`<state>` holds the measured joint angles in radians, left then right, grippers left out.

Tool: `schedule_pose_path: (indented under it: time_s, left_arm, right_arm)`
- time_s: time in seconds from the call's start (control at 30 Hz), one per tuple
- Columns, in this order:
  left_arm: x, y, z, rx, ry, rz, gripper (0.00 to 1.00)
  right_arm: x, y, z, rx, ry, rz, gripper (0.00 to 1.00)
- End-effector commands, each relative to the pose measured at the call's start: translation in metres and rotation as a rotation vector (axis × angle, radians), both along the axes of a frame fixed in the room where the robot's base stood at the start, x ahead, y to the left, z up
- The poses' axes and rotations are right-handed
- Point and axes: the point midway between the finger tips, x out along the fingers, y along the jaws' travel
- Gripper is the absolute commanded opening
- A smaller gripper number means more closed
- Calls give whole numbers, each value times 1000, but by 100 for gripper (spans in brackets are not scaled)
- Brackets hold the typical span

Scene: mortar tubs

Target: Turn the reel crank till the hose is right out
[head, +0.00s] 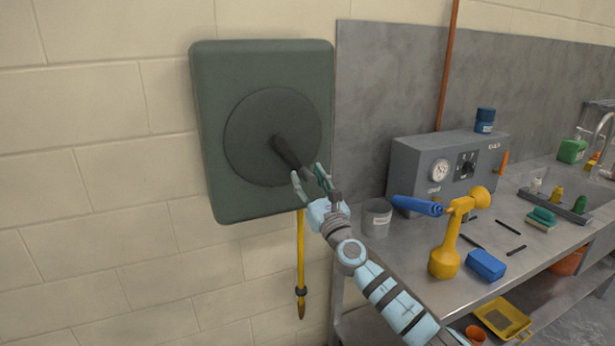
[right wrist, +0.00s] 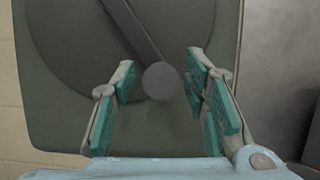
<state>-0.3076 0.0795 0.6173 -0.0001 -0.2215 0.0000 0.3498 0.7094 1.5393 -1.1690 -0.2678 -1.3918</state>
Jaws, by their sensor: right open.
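The reel (head: 211,135) is a dark green box on the wall with a round disc (head: 255,115). Its dark crank (head: 287,152) slants from the disc's middle down to the right. The yellow hose (head: 300,250) hangs below the box with a brown tip. My right gripper (head: 310,178) is open at the crank's lower end. In the right wrist view, the crank's round knob (right wrist: 161,81) shows between the spread fingers, near their tips, with a gap on each side. How deep the knob sits between them is hard to tell. My left gripper is not in view.
A steel bench (head: 400,242) stands to the right. On it are a grey cup (head: 377,218), a grey box with a dial (head: 420,170), a yellow stand (head: 446,250) with a blue roll, and a blue block (head: 487,264). The wall left of the reel is clear.

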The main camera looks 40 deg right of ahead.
Motion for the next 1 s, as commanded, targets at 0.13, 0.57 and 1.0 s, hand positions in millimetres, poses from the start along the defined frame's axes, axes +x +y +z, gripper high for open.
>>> schedule_pose_path:
  time_s: [0.13,0.57,1.0]
  left_arm:
    - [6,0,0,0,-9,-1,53]
    - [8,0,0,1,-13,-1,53]
    - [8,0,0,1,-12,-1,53]
  right_arm:
    - [6,-2,3,2,-1,1,41]
    - [6,-2,2,1,0,0,4]
    - [1,-17,17,-138,44,-1,0]
